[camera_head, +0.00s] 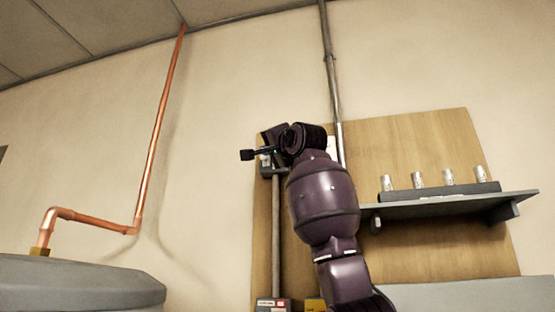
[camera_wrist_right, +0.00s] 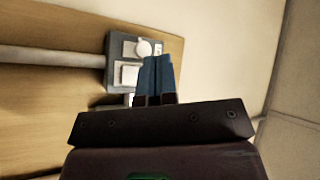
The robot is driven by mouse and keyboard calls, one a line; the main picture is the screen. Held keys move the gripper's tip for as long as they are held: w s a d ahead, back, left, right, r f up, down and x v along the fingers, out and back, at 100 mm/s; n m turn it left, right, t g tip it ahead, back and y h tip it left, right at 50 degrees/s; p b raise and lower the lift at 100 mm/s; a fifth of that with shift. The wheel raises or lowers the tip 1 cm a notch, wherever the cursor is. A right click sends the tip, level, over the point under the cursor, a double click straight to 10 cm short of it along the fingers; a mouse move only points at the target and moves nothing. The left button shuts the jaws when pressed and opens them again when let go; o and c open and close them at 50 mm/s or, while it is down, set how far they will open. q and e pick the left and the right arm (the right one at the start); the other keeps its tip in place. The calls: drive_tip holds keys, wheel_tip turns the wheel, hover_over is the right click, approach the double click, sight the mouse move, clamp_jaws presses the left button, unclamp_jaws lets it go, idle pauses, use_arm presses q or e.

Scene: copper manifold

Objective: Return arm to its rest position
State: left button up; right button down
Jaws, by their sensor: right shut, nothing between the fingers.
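My right arm (camera_head: 323,200) rises from the bottom of the head view and bends left at its top, in front of the wooden board. My right gripper (camera_head: 247,155) points left at the end of the raised arm. In the right wrist view its two blue fingers (camera_wrist_right: 157,62) are together with nothing between them. They overlap a grey electrical box (camera_wrist_right: 122,47) in that picture; I cannot tell how far the box is behind them. My left gripper is in neither view.
A wooden board (camera_head: 430,250) carries a shelf (camera_head: 450,207) with several silver cylinders (camera_head: 448,177) in a dark rack at right. A copper pipe (camera_head: 160,115) runs from a grey tank (camera_head: 80,285) to the ceiling at left. Wall between pipe and board is bare.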

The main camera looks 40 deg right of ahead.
drive_tip(key=shift+s+a, duration=0.3)
drive_tip(key=shift+a, duration=0.1)
drive_tip(key=shift+f, duration=0.1)
idle(0.3)
